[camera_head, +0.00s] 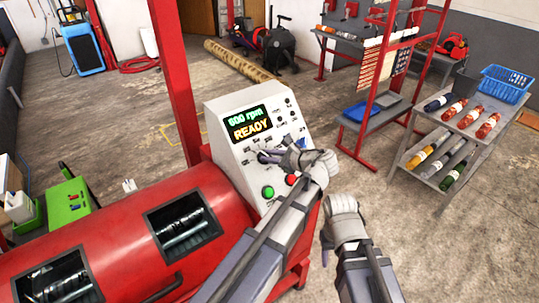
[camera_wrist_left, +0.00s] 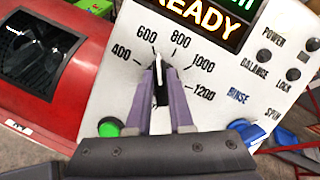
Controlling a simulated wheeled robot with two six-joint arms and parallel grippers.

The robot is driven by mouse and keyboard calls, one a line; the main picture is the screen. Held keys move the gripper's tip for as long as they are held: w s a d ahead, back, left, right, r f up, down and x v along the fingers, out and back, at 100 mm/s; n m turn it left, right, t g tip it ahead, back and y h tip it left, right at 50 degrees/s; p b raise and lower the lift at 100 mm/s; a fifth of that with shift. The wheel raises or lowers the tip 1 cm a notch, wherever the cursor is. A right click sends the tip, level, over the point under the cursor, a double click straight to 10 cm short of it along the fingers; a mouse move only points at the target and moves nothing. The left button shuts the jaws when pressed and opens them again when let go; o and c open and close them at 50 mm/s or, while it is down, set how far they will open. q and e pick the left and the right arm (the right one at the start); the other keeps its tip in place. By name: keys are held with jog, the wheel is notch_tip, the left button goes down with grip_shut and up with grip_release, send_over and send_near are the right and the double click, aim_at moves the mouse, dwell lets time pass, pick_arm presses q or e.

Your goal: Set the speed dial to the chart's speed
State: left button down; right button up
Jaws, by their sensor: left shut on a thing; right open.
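The speed dial (camera_wrist_left: 160,80) is on the light grey control panel (camera_wrist_left: 115,90), ringed by marks from 400 to 1200. In the left wrist view its pointer points up near the 600 mark; fingers partly cover the dial. My left gripper (camera_wrist_left: 161,85) is shut on the dial. In the head view my left gripper (camera_head: 266,157) reaches the panel from the right and hides the dial. The panel's display (camera_head: 249,122) shows an rpm figure, 600 or 800, above READY. My right gripper (camera_head: 326,246) is open and empty, right of the machine.
The red drum machine (camera_head: 120,235) fills the lower left. Green (camera_head: 268,192) and red (camera_head: 291,180) buttons sit below the dial, near my left arm. A red post (camera_head: 176,80) stands behind.

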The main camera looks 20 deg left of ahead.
pick_arm(q)
jog(key=n+g+p, duration=0.1)
jog(key=n, duration=0.5)
jog(key=shift+r+g+p, duration=0.1)
jog(key=shift+g+p, duration=0.25)
jog(key=shift+g, duration=0.05)
jog(key=shift+n+g+h+p, duration=0.4)
jog(key=shift+n+g+p, duration=0.25)
jog(key=shift+n, duration=1.65)
jog(key=shift+s, duration=0.1)
jog(key=c, duration=0.8)
grip_release()
